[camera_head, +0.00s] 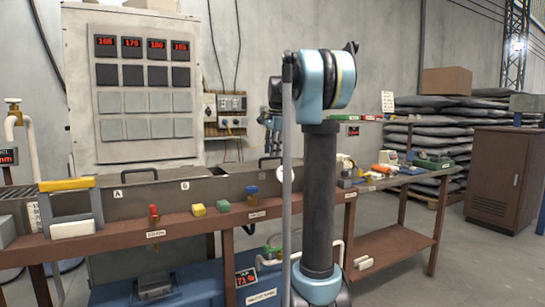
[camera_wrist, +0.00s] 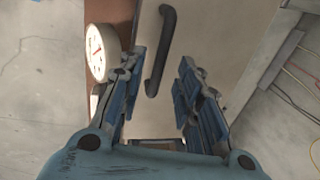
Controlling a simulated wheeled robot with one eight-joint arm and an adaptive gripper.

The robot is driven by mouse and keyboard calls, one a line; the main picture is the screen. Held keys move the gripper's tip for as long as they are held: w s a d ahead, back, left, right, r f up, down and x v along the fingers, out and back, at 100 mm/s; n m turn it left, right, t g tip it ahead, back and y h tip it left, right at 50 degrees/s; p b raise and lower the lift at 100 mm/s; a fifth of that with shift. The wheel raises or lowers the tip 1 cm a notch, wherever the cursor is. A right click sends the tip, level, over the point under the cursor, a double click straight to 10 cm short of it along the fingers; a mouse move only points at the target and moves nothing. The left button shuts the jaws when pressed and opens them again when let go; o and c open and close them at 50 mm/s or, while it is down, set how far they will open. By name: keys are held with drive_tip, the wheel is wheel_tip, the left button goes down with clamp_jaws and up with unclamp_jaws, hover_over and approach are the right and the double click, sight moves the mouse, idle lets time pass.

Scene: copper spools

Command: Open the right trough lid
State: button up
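The long grey trough (camera_head: 150,197) stands on the brown bench, with labels A and B on its front. A dark handle (camera_head: 270,160) on the right lid shows partly behind my arm. In the wrist view the right lid (camera_wrist: 185,25) is a pale panel with a curved black handle (camera_wrist: 160,50). The lid lies flat. My gripper (camera_wrist: 160,85) is open and empty, its blue fingers on either side of the line of the handle and apart from it.
A round white dial (camera_wrist: 102,52) sits close by my left finger. A left handle (camera_head: 141,171) is further along the trough. Small coloured blocks (camera_head: 199,209) and a blue-topped jar (camera_head: 252,194) stand along the bench front. A control panel (camera_head: 135,90) rises behind.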

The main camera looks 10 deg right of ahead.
drive_tip(key=shift+w+f, duration=0.2)
drive_tip(key=shift+f, duration=0.85)
clamp_jaws()
drive_tip(key=shift+w+r, duration=0.1)
drive_tip(key=shift+r, duration=0.1)
